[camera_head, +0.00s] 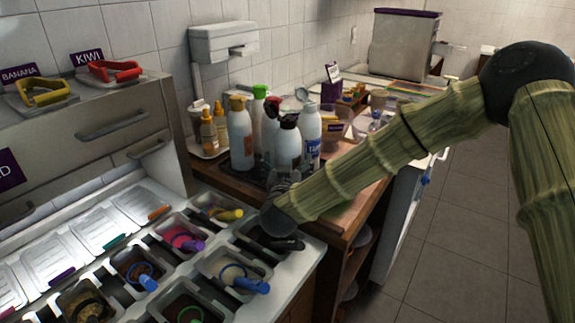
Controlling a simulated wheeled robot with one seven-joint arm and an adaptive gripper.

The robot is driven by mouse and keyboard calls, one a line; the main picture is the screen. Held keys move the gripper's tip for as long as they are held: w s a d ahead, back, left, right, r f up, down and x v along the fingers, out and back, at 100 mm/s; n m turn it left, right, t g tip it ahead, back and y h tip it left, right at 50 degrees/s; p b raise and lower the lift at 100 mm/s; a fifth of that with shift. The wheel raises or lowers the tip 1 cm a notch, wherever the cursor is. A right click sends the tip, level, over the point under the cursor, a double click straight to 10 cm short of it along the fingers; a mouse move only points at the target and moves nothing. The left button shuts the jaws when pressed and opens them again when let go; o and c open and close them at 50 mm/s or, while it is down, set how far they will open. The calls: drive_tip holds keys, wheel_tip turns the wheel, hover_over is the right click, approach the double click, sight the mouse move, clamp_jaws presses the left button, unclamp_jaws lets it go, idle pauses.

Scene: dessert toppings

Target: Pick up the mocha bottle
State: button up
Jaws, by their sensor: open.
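A group of white squeeze bottles stands upright on a dark tray on the wooden counter. No label reading mocha can be read. The one with the dark brown cap, perhaps the mocha bottle (288,149), stands at the front of the group. My gripper (286,179) is at the end of my bamboo-patterned arm, in front of and below that bottle. It is open, with nothing seen in it. The fingers are small and dark here, and they overlap the tray's front edge in the picture. I cannot tell whether they touch anything.
A tan-capped bottle (240,136) stands left of the dark-capped one, and a blue-labelled white bottle (311,130) stands right. Topping bins with coloured handles (185,240) fill the lower left. A clear tub (335,122) stands to the right.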

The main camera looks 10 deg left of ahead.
sight(287, 131)
drive_tip(key=shift+w+a, duration=0.1)
drive_tip(key=shift+w, duration=0.55)
drive_tip(key=c, duration=1)
drive_tip(key=shift+w+r, duration=0.1)
drive_tip(key=shift+r, duration=0.05)
drive_tip(key=shift+c, duration=0.5)
drive_tip(key=shift+r, duration=0.15)
wheel_tip(287, 131, up, 9)
drive_tip(key=shift+f+b, duration=0.1)
drive_tip(key=shift+b, duration=0.3)
drive_tip(key=shift+o, duration=1)
drive_tip(key=shift+r, duration=0.4)
drive_tip(key=shift+c, duration=1)
